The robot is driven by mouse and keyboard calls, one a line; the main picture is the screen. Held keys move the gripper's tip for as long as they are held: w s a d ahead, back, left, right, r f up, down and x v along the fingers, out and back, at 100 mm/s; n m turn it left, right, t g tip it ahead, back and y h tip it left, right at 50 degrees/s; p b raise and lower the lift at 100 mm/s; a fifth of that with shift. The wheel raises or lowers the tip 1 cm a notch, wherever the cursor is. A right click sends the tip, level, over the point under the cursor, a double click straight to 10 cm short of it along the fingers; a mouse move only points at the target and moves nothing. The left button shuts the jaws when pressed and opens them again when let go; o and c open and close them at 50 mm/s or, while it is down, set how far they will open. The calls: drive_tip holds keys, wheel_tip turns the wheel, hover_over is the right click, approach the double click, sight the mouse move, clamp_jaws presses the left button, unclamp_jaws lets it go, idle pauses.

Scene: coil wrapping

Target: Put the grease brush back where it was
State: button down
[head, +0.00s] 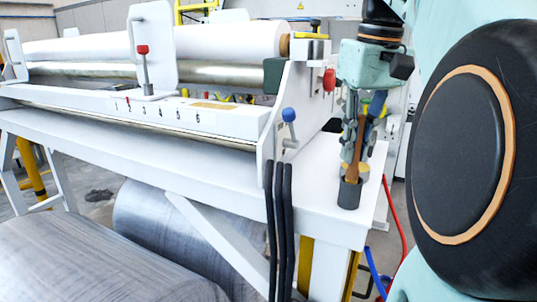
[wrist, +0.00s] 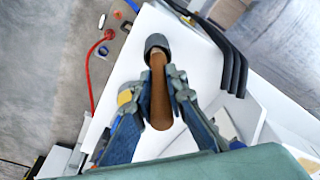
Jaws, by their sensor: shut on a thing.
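The grease brush (head: 357,142) shows as a brown wooden handle, upright and slightly tilted. My gripper (head: 355,168) is shut on this handle, pointing down over the white side table.
The white side table (head: 325,222) is mostly clear around the cup. The wrapping machine with a white roll (head: 230,40) stands to the left, with a blue-knobbed lever (head: 289,115) near the table. Black hoses (head: 280,230) hang at its front edge. A red cable (head: 393,215) lies beyond the table.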

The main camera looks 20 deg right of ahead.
sight(363, 119)
drive_tip(key=shift+f, duration=1.3)
drive_tip(key=shift+f, duration=0.1)
drive_tip(key=c, duration=1.9)
unclamp_jaws()
drive_tip(key=shift+c, duration=0.2)
drive_tip(key=shift+s+r, duration=0.2)
drive_tip(key=shift+r, duration=1.1)
drive_tip(key=shift+s+r, duration=0.15)
drive_tip(key=shift+r, duration=1.1)
drive_tip(key=shift+s+r, duration=0.2)
drive_tip(key=shift+r, duration=1.1)
drive_tip(key=shift+s, duration=0.1)
